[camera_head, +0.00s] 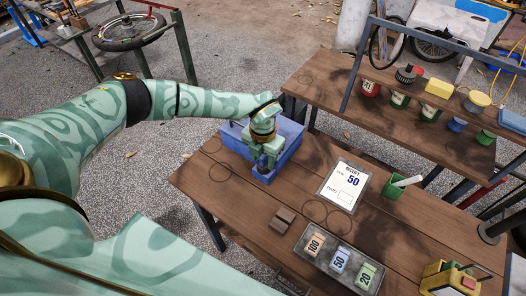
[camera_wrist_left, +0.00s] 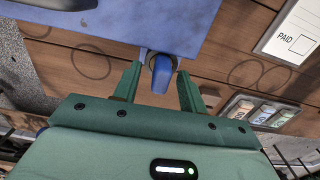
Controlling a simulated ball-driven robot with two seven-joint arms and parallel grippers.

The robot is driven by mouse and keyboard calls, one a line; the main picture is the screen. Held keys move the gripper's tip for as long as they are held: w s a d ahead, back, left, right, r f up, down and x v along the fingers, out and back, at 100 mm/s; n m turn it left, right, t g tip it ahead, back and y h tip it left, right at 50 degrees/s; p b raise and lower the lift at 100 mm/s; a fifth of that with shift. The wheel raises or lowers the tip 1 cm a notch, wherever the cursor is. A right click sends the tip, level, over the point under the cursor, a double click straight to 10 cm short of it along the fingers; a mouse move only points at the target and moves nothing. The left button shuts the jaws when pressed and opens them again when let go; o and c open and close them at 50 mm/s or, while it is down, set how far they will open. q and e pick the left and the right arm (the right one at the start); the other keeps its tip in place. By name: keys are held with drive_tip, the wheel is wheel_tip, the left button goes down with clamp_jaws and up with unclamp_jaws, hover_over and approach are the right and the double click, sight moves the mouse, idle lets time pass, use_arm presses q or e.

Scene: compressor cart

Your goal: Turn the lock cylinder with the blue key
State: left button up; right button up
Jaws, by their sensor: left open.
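The blue box (camera_head: 290,136) stands on the wooden table and also fills the top middle of the left wrist view (camera_wrist_left: 150,22). In that view the blue key (camera_wrist_left: 161,76) sticks out from the dark round lock cylinder at the box's near edge. My left gripper (camera_head: 264,167) is at the near side of the box. Its green fingers (camera_wrist_left: 159,82) are open, one on each side of the key, with visible gaps. In the head view the gripper hides the lock and key. My right gripper is not in view.
A receipt card (camera_head: 343,185) lies right of the box. A tray (camera_head: 316,261) of numbered notes, a small brown block (camera_head: 283,219), a green cup (camera_head: 394,187) and a yellow device (camera_head: 450,279) are on the table. A shelf with cans stands behind.

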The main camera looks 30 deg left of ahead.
use_arm(q)
clamp_jaws()
drive_tip(key=shift+r+m, duration=0.1)
drive_tip(key=shift+m, duration=1.5)
unclamp_jaws()
